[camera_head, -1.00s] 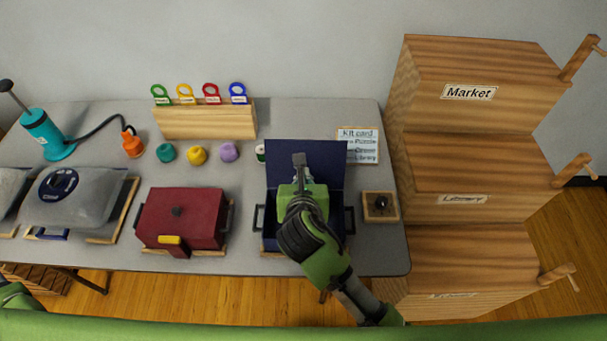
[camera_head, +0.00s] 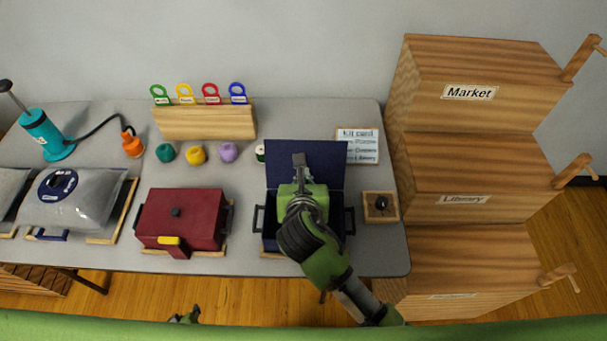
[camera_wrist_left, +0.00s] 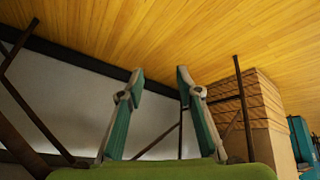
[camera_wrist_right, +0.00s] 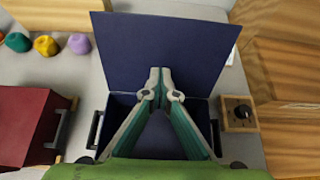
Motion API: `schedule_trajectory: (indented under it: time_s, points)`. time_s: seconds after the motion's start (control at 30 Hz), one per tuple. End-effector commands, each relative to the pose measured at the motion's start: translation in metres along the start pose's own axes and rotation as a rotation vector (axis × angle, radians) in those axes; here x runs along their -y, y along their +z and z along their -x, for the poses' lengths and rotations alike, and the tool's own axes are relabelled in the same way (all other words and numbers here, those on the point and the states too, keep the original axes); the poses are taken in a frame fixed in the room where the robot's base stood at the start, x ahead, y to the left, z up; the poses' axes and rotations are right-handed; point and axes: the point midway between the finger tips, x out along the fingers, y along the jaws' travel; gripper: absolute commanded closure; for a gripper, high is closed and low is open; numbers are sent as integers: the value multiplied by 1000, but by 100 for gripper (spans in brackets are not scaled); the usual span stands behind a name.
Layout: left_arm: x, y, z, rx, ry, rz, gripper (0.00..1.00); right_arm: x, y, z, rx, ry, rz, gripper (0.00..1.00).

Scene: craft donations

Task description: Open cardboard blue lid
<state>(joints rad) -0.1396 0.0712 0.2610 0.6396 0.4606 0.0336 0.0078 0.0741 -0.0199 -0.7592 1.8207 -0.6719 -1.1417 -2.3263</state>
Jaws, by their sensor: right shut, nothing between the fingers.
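The blue box (camera_head: 349,222) stands at the right of the table, with dark handles at its sides. Its blue lid (camera_head: 328,160) stands raised at the back edge, and it fills the top of the right wrist view (camera_wrist_right: 160,45). My right gripper (camera_head: 299,160) is over the box in front of the lid. In the right wrist view its fingertips (camera_wrist_right: 160,75) are together and empty, close to the lid; I cannot tell if they touch it. My arm hides much of the box's inside. My left gripper (camera_wrist_left: 158,75) is open and empty, below the table's level.
A red box (camera_head: 190,215) stands to the left, with grey bags (camera_head: 85,195) beyond it. A small wooden block with a black knob (camera_head: 381,205) sits right of the blue box. Wooden drawer cabinets (camera_head: 460,240) border the table's right end. Coloured yarn balls (camera_head: 196,155) lie behind.

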Motion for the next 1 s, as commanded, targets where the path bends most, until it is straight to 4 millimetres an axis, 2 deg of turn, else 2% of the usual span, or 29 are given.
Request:
schedule_trajectory:
  time_s: [0.03, 0.1, 0.2, 0.3, 0.4, 0.5, 0.67, 1.0]
  points:
    - [-4, 38, 7, 77, 21, -126, 67, 0, 0, 0, 0, 0, 0, 100]
    - [-7, 85, 19, 174, 51, -292, 67, 0, 0, 0, 0, 0, 0, 100]
    - [-3, 144, 39, 293, 86, -505, 67, 0, 0, 0, 0, 0, 0, 100]
    - [5, 188, 58, 382, 113, -674, 67, 0, 0, 0, 0, 0, 0, 100]
    - [13, 216, 72, 440, 131, -790, 67, 0, 0, 0, 0, 0, 0, 100]
    - [18, 229, 83, 470, 140, -855, 67, 0, 0, 1, 3, -1, 1, 100]
    - [18, 228, 98, 483, 144, -884, 67, 1, -1, 4, 35, -3, 6, 100]
    - [18, 227, 97, 481, 144, -880, 67, 0, -4, 4, 49, 0, 1, 100]
